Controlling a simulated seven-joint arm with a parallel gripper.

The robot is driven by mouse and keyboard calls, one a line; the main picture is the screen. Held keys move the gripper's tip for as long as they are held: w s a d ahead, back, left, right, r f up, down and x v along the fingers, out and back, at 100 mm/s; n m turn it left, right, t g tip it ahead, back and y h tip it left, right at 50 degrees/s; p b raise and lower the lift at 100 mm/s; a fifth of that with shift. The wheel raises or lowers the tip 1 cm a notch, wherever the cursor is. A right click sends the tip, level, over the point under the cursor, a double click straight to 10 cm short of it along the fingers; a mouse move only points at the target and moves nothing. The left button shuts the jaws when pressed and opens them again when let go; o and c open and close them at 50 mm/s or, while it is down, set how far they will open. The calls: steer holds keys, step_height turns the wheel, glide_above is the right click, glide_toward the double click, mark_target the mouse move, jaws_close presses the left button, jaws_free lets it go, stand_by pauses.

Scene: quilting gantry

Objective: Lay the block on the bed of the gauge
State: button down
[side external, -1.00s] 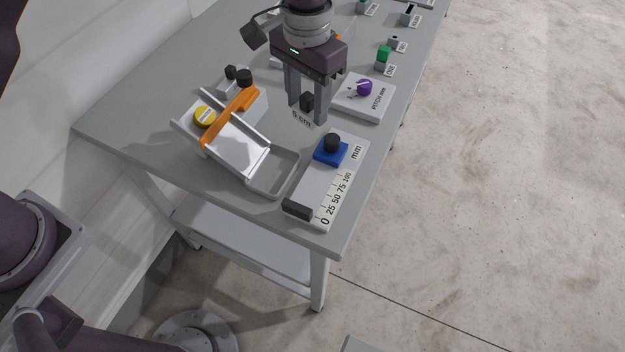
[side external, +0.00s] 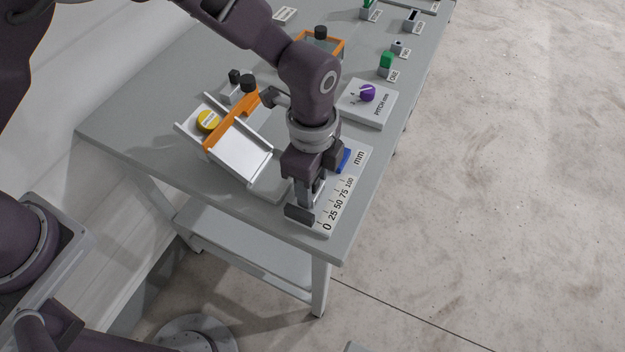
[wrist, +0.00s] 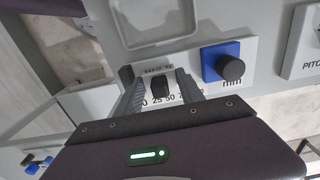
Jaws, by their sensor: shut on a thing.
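The gauge (side external: 351,172) is a pale plate with a millimetre scale, near the table's front corner. It has a dark stop (side external: 299,214) at the zero end and a blue slider (side external: 344,160) towards the other end. The wrist view shows the slider (wrist: 214,58) with its black knob. My gripper (side external: 311,194) points down over the gauge's zero end, beside the stop. In the wrist view, my gripper (wrist: 160,92) is shut on a small dark block (wrist: 160,89). The fingers largely hide the block in the side view. I cannot tell whether it touches the bed.
A sloped white chute (side external: 236,148) with an orange bracket and yellow disc stands left of the gauge. A pitch box (side external: 380,108) with a purple knob lies behind it. Small labelled pieces line the table's far right. The table edge is close in front of the gauge.

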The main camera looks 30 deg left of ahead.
steer(key=shift+f, duration=0.15)
steer(key=c, duration=1)
jaws_free()
steer(key=shift+f, duration=0.1)
step_height(320, 180, up, 12)
steer(key=shift+w+f, duration=0.1)
steer(key=shift+r, duration=0.3)
steer(key=shift+a, duration=0.1)
